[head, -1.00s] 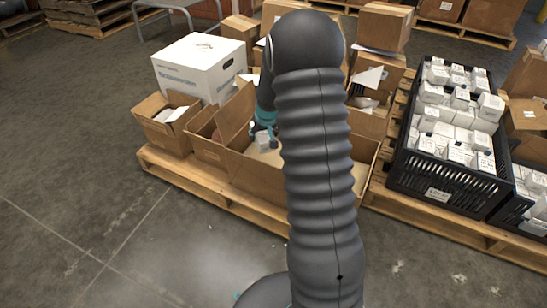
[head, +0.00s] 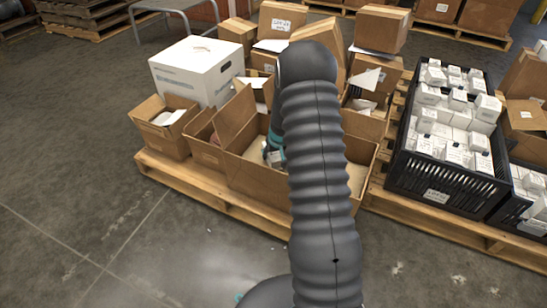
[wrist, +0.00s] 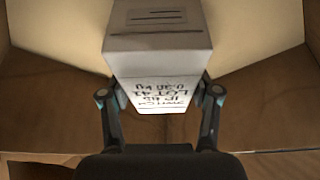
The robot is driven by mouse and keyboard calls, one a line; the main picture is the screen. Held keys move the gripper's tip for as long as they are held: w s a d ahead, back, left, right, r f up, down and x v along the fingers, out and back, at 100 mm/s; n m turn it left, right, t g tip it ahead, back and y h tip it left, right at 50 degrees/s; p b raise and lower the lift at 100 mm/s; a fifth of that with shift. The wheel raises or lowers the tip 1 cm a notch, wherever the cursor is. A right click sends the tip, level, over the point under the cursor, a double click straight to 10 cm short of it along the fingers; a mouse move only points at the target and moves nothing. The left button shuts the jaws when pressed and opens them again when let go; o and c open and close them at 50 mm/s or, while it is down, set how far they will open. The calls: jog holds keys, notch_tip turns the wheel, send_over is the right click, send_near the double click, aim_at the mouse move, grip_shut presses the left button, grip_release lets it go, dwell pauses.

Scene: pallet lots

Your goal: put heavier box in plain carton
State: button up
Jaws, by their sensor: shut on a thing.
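My gripper (wrist: 160,96) is shut on a small white box (wrist: 158,45), one finger on each side. Printed upside-down text on the box reads roughly "switch, IP 65, lot 41, 0.38 kg". In the head view my gripper (head: 273,155) is down inside an open brown carton (head: 262,185) with no marking that I can see on its front. The wrist view shows the carton's brown wall (wrist: 60,100) and pale floor (wrist: 60,30) around the box. I cannot tell whether the box touches the floor. My arm hides part of the carton.
A black crate (head: 440,180) full of small white boxes stands on the right. Open cartons (head: 163,128) (head: 208,150) stand left of the carton on the pallet (head: 205,190). A white carton (head: 195,70) and several brown boxes (head: 380,28) stand behind.

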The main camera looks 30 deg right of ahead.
jog(key=shift+f, duration=0.75)
jog(key=shift+f+b, duration=0.2)
jog(key=shift+b, duration=0.1)
jog(key=o, duration=1.5)
jog(key=shift+r, duration=0.1)
